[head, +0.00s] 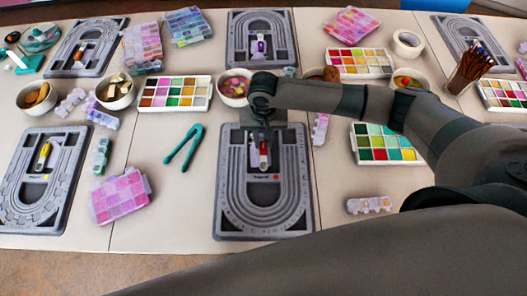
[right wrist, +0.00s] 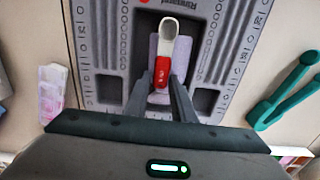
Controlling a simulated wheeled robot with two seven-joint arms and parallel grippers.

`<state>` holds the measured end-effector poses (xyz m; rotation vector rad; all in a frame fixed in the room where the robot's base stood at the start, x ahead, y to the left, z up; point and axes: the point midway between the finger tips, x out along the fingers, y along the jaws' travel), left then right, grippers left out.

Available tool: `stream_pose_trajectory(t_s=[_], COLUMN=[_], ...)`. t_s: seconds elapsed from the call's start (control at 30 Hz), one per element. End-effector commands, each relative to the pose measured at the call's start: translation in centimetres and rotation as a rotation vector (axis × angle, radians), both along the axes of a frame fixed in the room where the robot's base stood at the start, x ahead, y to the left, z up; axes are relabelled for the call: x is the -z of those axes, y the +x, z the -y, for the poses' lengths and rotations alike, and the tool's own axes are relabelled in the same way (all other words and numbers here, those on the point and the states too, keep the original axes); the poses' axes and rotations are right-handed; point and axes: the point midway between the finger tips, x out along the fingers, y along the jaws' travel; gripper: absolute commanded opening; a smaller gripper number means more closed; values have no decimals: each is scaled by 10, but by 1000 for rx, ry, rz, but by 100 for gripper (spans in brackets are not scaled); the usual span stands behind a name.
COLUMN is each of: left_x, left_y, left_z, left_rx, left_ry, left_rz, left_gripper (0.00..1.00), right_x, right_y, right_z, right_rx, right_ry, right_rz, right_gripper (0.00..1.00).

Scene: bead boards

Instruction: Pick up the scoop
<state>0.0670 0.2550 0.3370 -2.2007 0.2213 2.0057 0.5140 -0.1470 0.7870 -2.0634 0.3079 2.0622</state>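The scoop (right wrist: 166,50) has a red handle and a pale grey bowl. It lies in the middle recess of the grey bead board (right wrist: 205,70), handle end toward my gripper in the right wrist view. In the head view the scoop (head: 264,157) shows below my right gripper (head: 264,138), on the front middle board (head: 228,200). In the wrist view my right gripper (right wrist: 162,80) has its fingers apart, one on each side of the red handle, with small gaps visible. I cannot tell how far the fingertips are above the board. My left gripper is not in view.
Green tweezers (head: 183,148) lie left of the board. A bead tray (head: 174,93), a bowl of beads (head: 235,88) and a pink box (head: 120,196) stand around it. A small clear case (head: 320,129) lies just right. Bare table shows front right of the board.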

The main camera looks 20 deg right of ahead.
Motion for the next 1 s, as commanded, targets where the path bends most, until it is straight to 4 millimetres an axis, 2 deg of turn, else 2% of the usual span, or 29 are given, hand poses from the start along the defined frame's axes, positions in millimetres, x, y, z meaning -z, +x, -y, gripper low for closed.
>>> stream_pose_trajectory(t_s=[0.47,0.57,0.6,1.0], left_x=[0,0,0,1], left_y=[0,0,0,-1], left_z=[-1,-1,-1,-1], left_rx=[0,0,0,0], left_ry=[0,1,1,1], left_rz=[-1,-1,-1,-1], left_gripper=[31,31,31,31], right_x=[2,2,2,0], right_y=[0,0,0,0], right_z=[0,0,0,0], right_rx=[0,0,0,0], right_ry=[0,0,0,1], right_rz=[0,0,0,0], right_gripper=[23,4,0,0])
